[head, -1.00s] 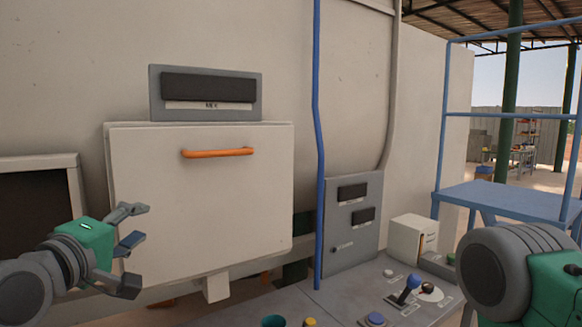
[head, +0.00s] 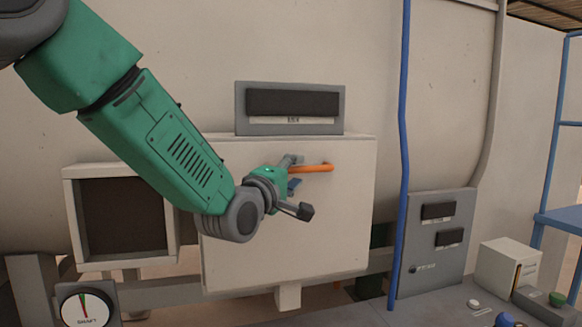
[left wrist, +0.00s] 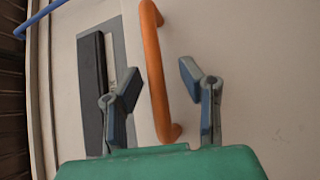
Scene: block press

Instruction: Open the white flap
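The white flap (head: 330,235) is a large, pale panel on the machine wall and looks shut. Its orange handle (head: 318,168) is a horizontal bar near the top, partly hidden by my left gripper in the head view. My left gripper (head: 298,185) is in front of the flap at the left part of the handle. In the left wrist view, the orange handle (left wrist: 154,70) runs between the spread fingers of the left gripper (left wrist: 165,92). The fingers are open, and I see no clear contact with the bar. My right gripper is not in view.
A grey box with a dark display (head: 290,103) sits just above the flap. A blue vertical pipe (head: 404,150) stands to its right. A dark framed window (head: 125,215) and a dial (head: 87,306) are at left. A control panel (head: 437,240) is at right.

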